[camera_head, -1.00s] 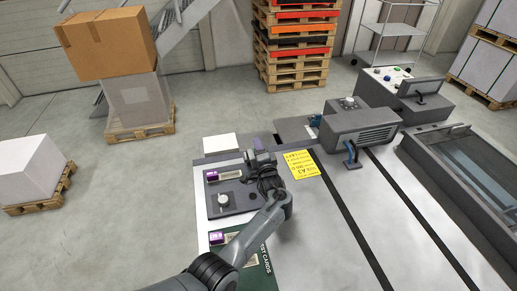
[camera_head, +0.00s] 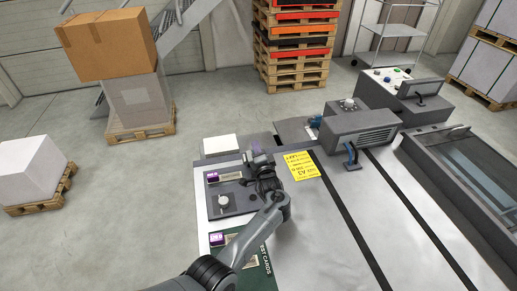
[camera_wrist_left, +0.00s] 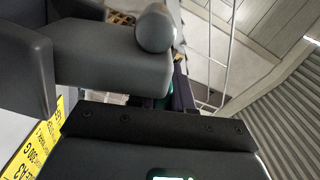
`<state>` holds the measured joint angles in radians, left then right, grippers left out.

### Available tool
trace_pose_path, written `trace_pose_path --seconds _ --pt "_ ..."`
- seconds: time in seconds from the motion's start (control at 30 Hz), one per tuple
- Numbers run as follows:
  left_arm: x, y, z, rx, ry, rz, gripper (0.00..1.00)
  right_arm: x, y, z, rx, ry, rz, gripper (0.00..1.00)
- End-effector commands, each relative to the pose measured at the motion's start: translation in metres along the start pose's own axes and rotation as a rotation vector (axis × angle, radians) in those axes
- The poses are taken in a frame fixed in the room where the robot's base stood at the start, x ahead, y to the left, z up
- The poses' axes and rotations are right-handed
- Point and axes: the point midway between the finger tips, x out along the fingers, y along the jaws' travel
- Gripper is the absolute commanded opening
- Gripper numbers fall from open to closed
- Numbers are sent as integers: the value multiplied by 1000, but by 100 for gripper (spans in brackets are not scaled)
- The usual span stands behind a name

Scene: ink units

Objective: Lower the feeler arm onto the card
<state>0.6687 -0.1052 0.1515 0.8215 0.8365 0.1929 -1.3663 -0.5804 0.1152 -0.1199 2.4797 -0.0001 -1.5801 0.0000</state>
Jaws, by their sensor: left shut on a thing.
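My left gripper (camera_head: 260,163) is above the far edge of a dark plate (camera_head: 243,204) on the left part of the machine bed. It is shut on what seems to be the feeler arm's end. In the left wrist view a rounded grey knob (camera_wrist_left: 155,29) shows at the end of a grey finger; the rest of the hold is hidden. A card with a purple end (camera_head: 213,177) lies on the dark plate, close left of the gripper. Whether the feeler arm touches the card is hidden. My right gripper is out of view.
A round dial (camera_head: 223,201) is on the dark plate. A green test-cards holder (camera_head: 262,262) lies nearer, partly behind my arm. A yellow note (camera_head: 302,166) lies right of the gripper. A grey machine head (camera_head: 361,132) with a blue handle stands beyond it.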

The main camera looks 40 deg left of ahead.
Motion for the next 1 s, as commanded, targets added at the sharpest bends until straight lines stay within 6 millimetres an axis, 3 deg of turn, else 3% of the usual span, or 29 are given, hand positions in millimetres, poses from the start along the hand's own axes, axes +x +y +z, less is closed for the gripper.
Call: trace_pose_path --seconds 0.6,1.0 --pt "0 -9 34 -423 -1 0 0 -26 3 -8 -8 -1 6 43" --pt "1 -7 46 -417 -3 -2 0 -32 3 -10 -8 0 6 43"
